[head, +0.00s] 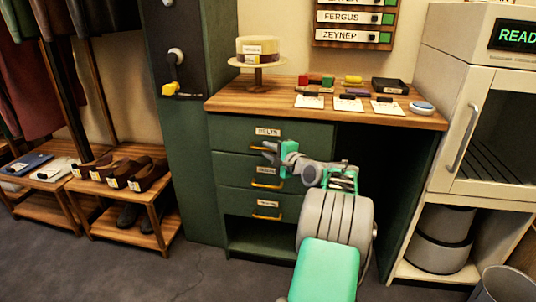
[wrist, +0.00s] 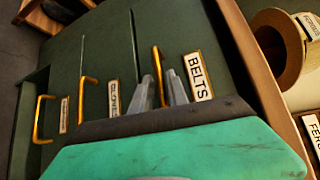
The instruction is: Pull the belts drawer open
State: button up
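The belts drawer (head: 225,132) is the top one of three in the green cabinet, and its front looks flush with the others. The drawer's brass handle (wrist: 156,62) shows between the two grey fingers of my gripper (wrist: 161,88). The fingers are apart, with a gap around the bar; contact with it cannot be made out. In the head view my gripper (head: 270,152) is at the top drawer's front, hiding most of that handle.
Two lower drawers have brass handles (head: 267,185) (head: 266,217). The wooden top (head: 225,104) above holds a hat stand (head: 258,62) and small items. An open knee space lies right of the drawers, beside a pale cabinet (head: 455,95). A shoe rack (head: 135,205) stands left.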

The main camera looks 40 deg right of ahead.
jog(key=shift+w, duration=0.2)
grip_shut()
dwell(1.3)
